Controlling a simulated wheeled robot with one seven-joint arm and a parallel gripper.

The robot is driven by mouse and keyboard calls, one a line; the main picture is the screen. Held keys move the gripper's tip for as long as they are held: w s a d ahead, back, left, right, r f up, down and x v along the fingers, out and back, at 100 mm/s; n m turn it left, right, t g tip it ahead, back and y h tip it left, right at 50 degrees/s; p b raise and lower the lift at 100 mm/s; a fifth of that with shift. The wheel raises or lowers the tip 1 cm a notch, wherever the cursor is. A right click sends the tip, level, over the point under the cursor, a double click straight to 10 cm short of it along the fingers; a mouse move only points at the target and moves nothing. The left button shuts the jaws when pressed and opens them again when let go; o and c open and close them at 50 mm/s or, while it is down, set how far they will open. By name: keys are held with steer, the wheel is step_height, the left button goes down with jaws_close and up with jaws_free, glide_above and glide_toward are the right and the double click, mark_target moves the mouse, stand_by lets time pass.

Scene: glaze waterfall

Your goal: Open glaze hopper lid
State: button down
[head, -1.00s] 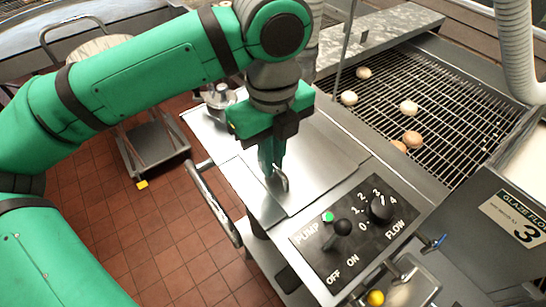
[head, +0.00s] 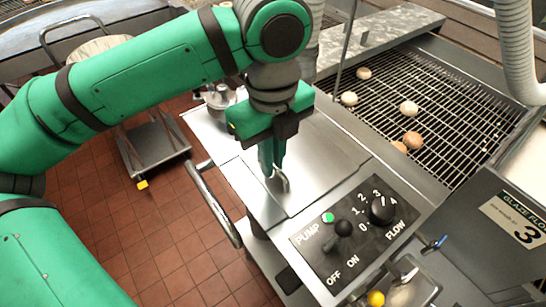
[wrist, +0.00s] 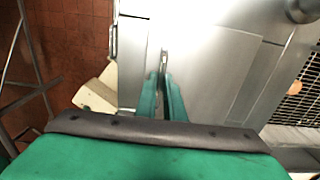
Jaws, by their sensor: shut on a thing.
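The glaze hopper lid (head: 318,160) is a flat steel panel lying closed on the hopper top, left of the wire conveyor. It also shows in the wrist view (wrist: 215,75). A small metal loop handle (head: 284,183) stands near the lid's front left edge. My gripper (head: 270,172) points down at the handle with its green fingers shut on it. In the wrist view, my gripper (wrist: 164,75) has its fingertips close together at the handle's end. The fingers hide part of the handle.
A control panel (head: 352,236) with a pump lever and flow knob lies in front of the lid. The wire conveyor (head: 440,115) carries several round pastries at right. A steel rail (head: 213,203) runs along the left edge. A wheeled cart (head: 152,147) stands on the tiled floor.

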steer(key=shift+r, duration=0.15)
steer(key=shift+w+d+r, duration=0.15)
steer(key=shift+d+r, duration=0.05)
steer(key=shift+r, duration=0.4)
steer(key=shift+w+d+r, duration=0.1)
steer(key=shift+d+r, duration=0.05)
steer(key=shift+r, duration=0.4)
steer(key=shift+w+d+r, duration=0.25)
steer(key=shift+d+r, duration=0.1)
steer(key=shift+r, duration=0.3)
steer(key=shift+w+d+r, duration=0.2)
steer(key=shift+d+r, duration=0.15)
steer(key=shift+r, duration=0.3)
steer(key=shift+w+d+r, duration=0.4)
steer(key=shift+d+r, duration=0.1)
steer(key=shift+r, duration=0.15)
steer(key=shift+w+d+r, duration=0.4)
steer(key=shift+d+r, duration=0.1)
steer(key=shift+r, duration=0.2)
steer(key=shift+w+d+r, duration=0.4)
steer(key=shift+d+r, duration=0.1)
steer(key=shift+r, duration=0.15)
steer(key=w+d+r, duration=0.1)
steer(key=w+d, duration=0.8)
steer(key=d, duration=0.3)
steer(key=shift+d+r, duration=0.2)
steer(key=shift+d, duration=0.15)
steer(key=c, duration=1.7)
jaws_free()
steer(key=shift+w, duration=0.1)
